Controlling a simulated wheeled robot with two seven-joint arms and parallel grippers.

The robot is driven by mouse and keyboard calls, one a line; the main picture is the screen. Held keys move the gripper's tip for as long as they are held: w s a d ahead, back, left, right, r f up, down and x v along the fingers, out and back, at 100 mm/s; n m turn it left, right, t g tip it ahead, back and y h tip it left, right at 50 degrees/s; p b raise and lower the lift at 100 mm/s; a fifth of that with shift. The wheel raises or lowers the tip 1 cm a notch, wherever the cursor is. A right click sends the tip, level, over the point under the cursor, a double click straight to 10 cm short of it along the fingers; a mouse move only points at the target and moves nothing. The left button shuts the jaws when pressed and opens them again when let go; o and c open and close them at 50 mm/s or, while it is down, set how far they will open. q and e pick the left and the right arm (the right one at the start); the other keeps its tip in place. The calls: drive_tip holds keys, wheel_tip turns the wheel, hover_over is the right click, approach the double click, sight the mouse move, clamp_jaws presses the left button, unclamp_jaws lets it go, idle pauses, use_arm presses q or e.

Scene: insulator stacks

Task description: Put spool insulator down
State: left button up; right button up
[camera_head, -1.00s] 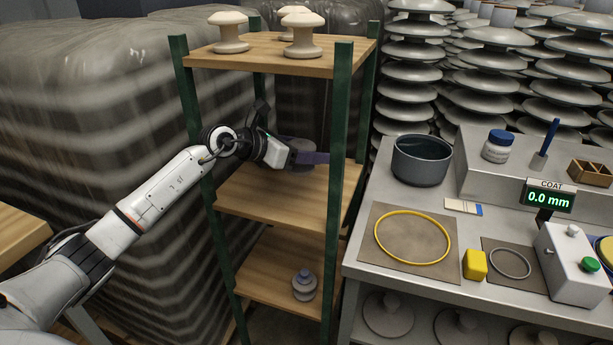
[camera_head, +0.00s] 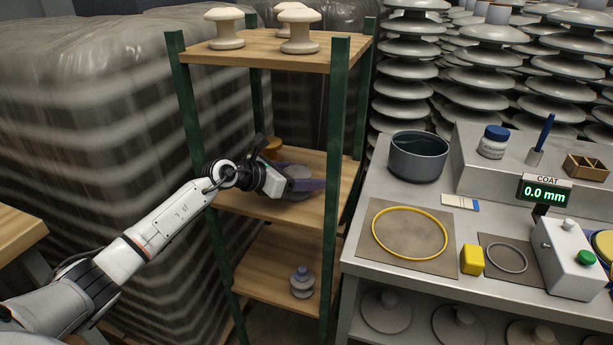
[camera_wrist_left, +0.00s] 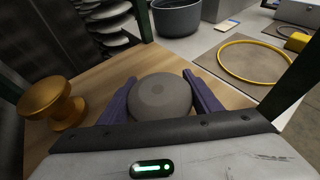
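A grey spool insulator sits between the purple fingers of my left gripper (camera_head: 308,186), at the middle shelf (camera_head: 250,204) of the rack. In the left wrist view its round grey top (camera_wrist_left: 160,95) shows between the two fingers (camera_wrist_left: 162,82), which close in on it from both sides. It looks upright and at or just above the shelf boards; its base is hidden, so I cannot tell whether it touches. A golden spool insulator (camera_wrist_left: 52,102) stands on the same shelf; it also shows behind my wrist in the head view (camera_head: 272,146). My right gripper is out of view.
Green posts (camera_head: 337,130) frame the shelf opening close to my arm. Cream spools (camera_head: 299,32) stand on the top shelf, and a small grey insulator (camera_head: 302,282) on the lower one. A grey bench (camera_head: 350,262) with a dark pot (camera_head: 418,158) stands to the right.

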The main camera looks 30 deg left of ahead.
use_arm(q)
drive_tip(key=o, duration=0.3)
drive_tip(key=shift+o, duration=0.7)
drive_tip(key=shift+s+r, duration=0.1)
drive_tip(key=shift+r, duration=0.1)
drive_tip(key=v, duration=1)
drive_tip(key=shift+s+a, duration=0.1)
drive_tip(key=shift+s, duration=0.05)
drive_tip(key=shift+s+a+r, duration=0.15)
drive_tip(key=shift+s+r, duration=0.2)
drive_tip(key=shift+s, duration=0.25)
